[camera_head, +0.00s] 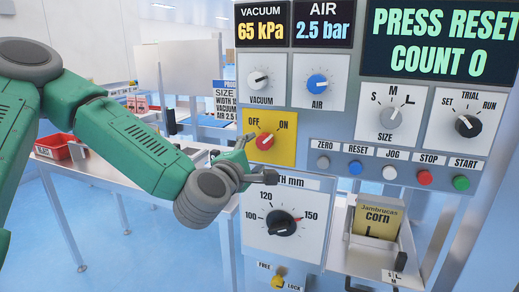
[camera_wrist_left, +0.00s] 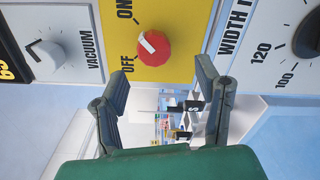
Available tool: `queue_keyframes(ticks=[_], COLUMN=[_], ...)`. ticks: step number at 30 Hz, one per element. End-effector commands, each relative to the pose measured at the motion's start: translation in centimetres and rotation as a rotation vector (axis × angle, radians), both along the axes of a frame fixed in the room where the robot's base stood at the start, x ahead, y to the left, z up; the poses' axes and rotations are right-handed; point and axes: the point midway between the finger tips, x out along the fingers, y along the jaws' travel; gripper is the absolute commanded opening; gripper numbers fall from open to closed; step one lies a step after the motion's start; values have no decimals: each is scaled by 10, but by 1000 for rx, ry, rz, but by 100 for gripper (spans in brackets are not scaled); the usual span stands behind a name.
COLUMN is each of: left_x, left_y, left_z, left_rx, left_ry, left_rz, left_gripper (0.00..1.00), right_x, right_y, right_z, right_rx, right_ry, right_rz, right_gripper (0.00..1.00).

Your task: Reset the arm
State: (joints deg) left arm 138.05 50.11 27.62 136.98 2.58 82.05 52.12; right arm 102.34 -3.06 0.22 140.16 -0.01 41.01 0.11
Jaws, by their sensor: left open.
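My left arm (camera_head: 140,140) reaches in from the left toward the control panel. My left gripper (camera_head: 258,158) is open and empty, in front of the panel just below the red OFF/ON knob (camera_head: 265,141). In the left wrist view the two fingers of the left gripper (camera_wrist_left: 164,74) stand wide apart, with the red knob (camera_wrist_left: 153,46) beyond them and no visible contact. The knob's white mark appears turned toward ON. The display (camera_head: 440,38) reads PRESS RESET, COUNT 0. My right gripper is not in view.
The width dial (camera_head: 282,222) sits below the gripper, close to its fingers. A row of buttons includes the blue RESET button (camera_head: 355,167). A corn pouch (camera_head: 377,218) stands in the holder at right. A red bin (camera_head: 60,147) rests on the table behind.

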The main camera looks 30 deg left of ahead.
Motion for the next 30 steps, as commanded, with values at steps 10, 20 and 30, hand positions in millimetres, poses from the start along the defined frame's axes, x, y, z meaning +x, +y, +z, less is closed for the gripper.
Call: queue_keyframes(ticks=[10,20,30], left_x=[-5,-5,-49], left_y=[-1,-5,-82], left_z=[0,-7,-190], left_rx=[0,21,523], left_ry=[0,20,484], left_rz=[0,-14,-406], left_gripper=[58,58,58], right_x=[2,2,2], right_y=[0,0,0], right_z=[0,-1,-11], right_rx=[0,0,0], right_ry=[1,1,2], right_rz=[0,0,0], right_gripper=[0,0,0])
